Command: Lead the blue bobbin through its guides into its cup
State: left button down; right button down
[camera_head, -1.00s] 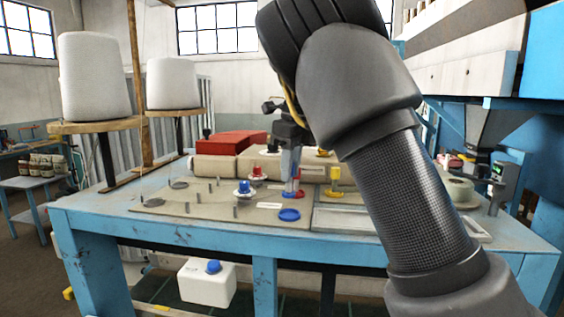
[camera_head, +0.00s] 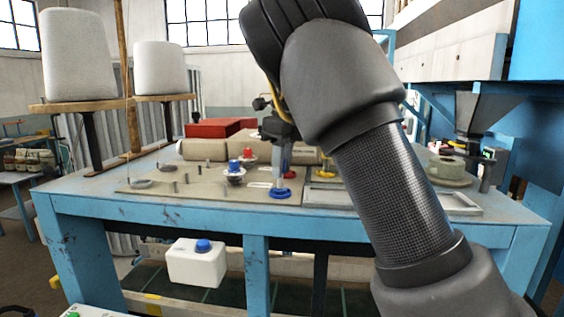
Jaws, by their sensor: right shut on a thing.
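My right gripper (camera_head: 284,165) points down in the middle of the bench. It is shut on a pale bluish thing, too small and blurred for me to name surely. Its tips appear just above and behind a flat blue ring-shaped cup (camera_head: 279,193). A red cup (camera_head: 291,174) lies close behind the tips, and a yellow piece (camera_head: 325,168) stands to the right. To the left, a blue-topped piece (camera_head: 235,165) and a red-topped one (camera_head: 248,153) with pale flanges stand on the mat (camera_head: 205,187). I cannot tell whether the blue-topped piece is the bobbin. My left gripper is out of view.
Several short grey pins (camera_head: 173,187) stand on the mat's left. A tray (camera_head: 335,196) lies to the right, partly behind my right arm. A white canister (camera_head: 196,262) is below the bench.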

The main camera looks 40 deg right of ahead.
jog(key=shift+f, duration=0.1)
jog(key=c, duration=1.5)
grip_release()
jog(key=shift+s, duration=0.1)
jog(key=o, duration=0.4)
jog(key=shift+c, duration=0.2)
notch_tip(320, 180, up, 11)
jog(key=p, duration=0.4)
jog(key=shift+s+d, duration=0.15)
jog(key=shift+s, duration=0.3)
